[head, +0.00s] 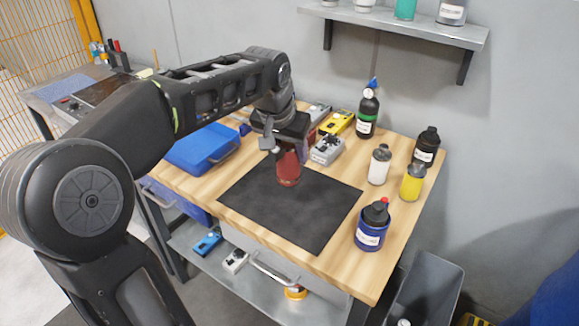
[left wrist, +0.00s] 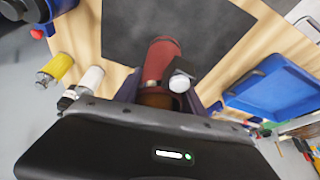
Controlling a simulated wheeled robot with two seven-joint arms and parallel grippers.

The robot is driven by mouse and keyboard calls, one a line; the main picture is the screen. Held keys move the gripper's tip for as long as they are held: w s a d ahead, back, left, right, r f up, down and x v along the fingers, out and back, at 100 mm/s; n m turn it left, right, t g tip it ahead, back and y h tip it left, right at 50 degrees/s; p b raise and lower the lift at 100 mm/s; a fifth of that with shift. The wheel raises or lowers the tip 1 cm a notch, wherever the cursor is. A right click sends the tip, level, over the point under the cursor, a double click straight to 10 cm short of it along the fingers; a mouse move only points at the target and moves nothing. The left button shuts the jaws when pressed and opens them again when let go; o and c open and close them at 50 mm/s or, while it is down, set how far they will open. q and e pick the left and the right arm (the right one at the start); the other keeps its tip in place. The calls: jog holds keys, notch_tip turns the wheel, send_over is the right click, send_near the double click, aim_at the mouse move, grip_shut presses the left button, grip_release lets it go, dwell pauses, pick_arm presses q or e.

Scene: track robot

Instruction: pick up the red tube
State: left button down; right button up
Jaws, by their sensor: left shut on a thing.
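The red tube (head: 288,170) is a short red cylinder over the far part of the black mat (head: 300,212) in the head view. My left gripper (head: 280,145) comes down on it from above and is shut on its upper part. In the left wrist view the red tube (left wrist: 160,60) sticks out from between the fingers of my left gripper (left wrist: 155,95). The black mat (left wrist: 170,30) lies beyond it. I cannot tell whether the tube's lower end touches the mat. My right gripper is not in view.
A blue case (head: 202,147) lies left of the gripper. A grey device (head: 327,150) and a yellow one (head: 337,122) are close on the right. Several bottles, including a blue jar (head: 373,226), stand along the right side. The mat's front is clear.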

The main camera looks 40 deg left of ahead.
pick_arm(q)
notch_tip(320, 180, up, 2)
jog(key=shift+r, duration=0.1)
dwell(0.7)
